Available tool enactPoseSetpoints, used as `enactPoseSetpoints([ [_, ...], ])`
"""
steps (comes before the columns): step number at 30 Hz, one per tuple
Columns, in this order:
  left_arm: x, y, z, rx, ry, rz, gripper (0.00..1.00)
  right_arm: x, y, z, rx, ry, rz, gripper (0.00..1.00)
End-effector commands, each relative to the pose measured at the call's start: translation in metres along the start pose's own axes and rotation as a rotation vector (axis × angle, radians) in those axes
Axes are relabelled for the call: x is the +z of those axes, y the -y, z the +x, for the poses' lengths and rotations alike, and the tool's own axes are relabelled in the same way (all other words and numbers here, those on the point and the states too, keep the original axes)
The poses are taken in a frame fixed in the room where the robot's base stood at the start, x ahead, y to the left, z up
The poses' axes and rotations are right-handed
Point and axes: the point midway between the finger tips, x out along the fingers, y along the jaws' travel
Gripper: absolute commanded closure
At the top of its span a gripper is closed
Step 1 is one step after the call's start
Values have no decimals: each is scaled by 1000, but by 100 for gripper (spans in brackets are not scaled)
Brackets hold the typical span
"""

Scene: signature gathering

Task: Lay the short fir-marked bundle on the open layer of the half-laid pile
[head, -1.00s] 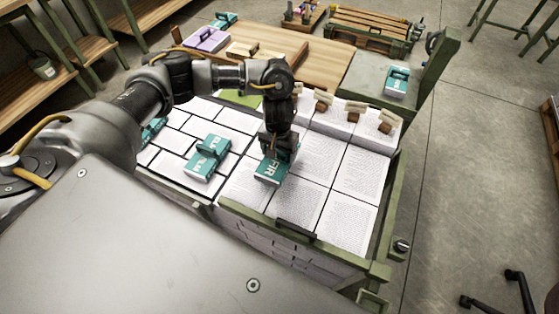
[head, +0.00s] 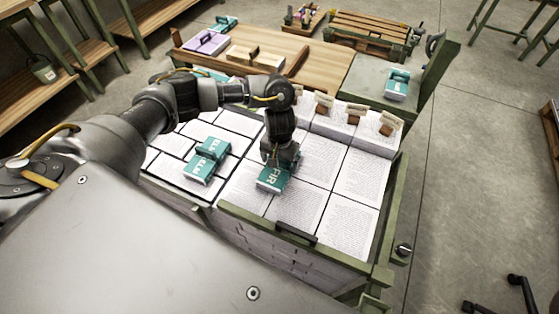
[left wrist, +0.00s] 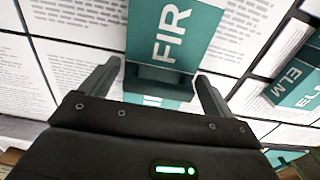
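The teal bundle marked FIR (head: 271,179) lies flat on the printed top of the right pile (head: 330,177), near its left edge. In the left wrist view its label side (left wrist: 178,30) is clear, with a dark handle bar in front of it. My left gripper (head: 280,160) is right over the bundle's far end. In the wrist view its two fingers (left wrist: 157,85) are spread to either side of the handle, with narrow gaps visible. My right gripper is not in view.
Teal ELM bundles (head: 203,164) lie on the lower left pile (head: 236,121). Small wooden blocks with tags (head: 353,113) line the right pile's back. A green frame (head: 393,210) edges it. Behind are a wooden table (head: 315,65) and another teal bundle (head: 397,84).

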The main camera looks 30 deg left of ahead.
Motion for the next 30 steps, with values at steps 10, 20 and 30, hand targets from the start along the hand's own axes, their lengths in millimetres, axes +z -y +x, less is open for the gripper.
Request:
enactPoseSetpoints([
  [10, 0, 0, -1, 0, -1, 0, 1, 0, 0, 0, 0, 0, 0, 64],
  [20, -2, 1, -52, -1, -6, 3, 1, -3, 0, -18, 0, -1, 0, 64],
  [30, -1, 0, -111, -1, -4, 2, 1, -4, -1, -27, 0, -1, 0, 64],
])
